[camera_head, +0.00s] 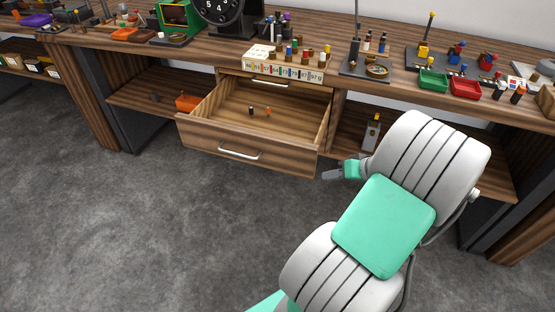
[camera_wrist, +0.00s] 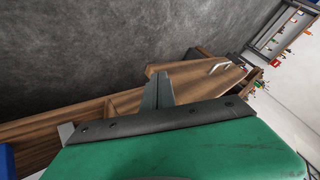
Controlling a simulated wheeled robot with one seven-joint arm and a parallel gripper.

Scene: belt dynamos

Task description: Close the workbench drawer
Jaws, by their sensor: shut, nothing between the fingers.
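The workbench drawer (camera_head: 220,147) is pulled well out below the wooden bench top in the head view.
A closed upper drawer (camera_head: 272,83) sits above the open one. An orange bin (camera_head: 188,103) is on the shelf at left, and a small grey item with a yellow top (camera_head: 371,132) is on the right shelf. The bench top holds many small parts. The grey floor (camera_head: 130,220) in front is clear.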

